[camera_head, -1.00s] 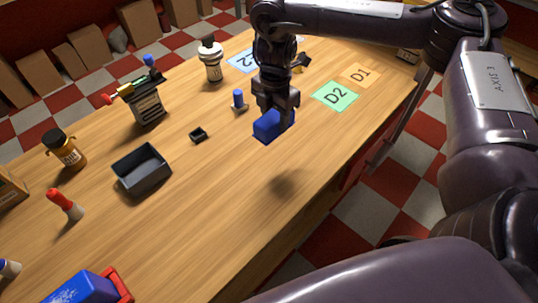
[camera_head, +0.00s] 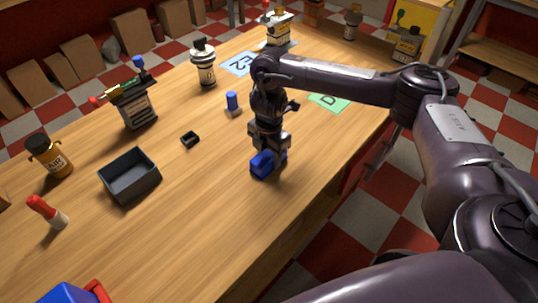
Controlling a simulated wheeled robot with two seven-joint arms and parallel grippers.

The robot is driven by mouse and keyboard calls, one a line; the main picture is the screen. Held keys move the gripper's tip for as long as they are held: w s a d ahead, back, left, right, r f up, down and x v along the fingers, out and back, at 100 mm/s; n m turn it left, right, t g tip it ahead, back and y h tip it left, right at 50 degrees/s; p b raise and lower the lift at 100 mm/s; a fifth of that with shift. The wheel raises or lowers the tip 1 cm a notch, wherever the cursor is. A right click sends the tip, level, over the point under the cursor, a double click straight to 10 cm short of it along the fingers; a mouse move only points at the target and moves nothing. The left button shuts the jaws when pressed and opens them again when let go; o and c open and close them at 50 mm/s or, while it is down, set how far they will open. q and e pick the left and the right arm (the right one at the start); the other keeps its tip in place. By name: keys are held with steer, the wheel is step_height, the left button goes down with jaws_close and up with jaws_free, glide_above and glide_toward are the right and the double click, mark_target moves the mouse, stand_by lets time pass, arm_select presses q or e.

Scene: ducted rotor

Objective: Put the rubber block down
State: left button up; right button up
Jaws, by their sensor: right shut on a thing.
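The blue rubber block (camera_head: 263,165) is at the front right part of the wooden table (camera_head: 200,220), under my right gripper (camera_head: 268,150). My right gripper points down and is shut on the block. The block's underside is at or very near the table top; I cannot tell for sure whether it touches. Part of the block is hidden by the fingers. My left gripper is not in view.
A dark open tray (camera_head: 130,178) and a small black holder (camera_head: 190,139) lie to the left. A blue-capped piece (camera_head: 232,103) stands behind. A green mat (camera_head: 328,102) is partly hidden by my arm. Bare table surrounds the block in front.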

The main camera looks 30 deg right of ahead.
mark_target(269, 153)
steer(key=o, duration=1.1)
steer(key=shift+f, duration=0.1)
steer(key=shift+c, duration=0.2)
steer(key=shift+r, duration=0.25)
step_height(269, 153, up, 12)
steer(key=p, duration=0.3)
steer(key=shift+p, duration=0.4)
steer(key=shift+s+f, duration=0.1)
steer(key=shift+f, duration=0.05)
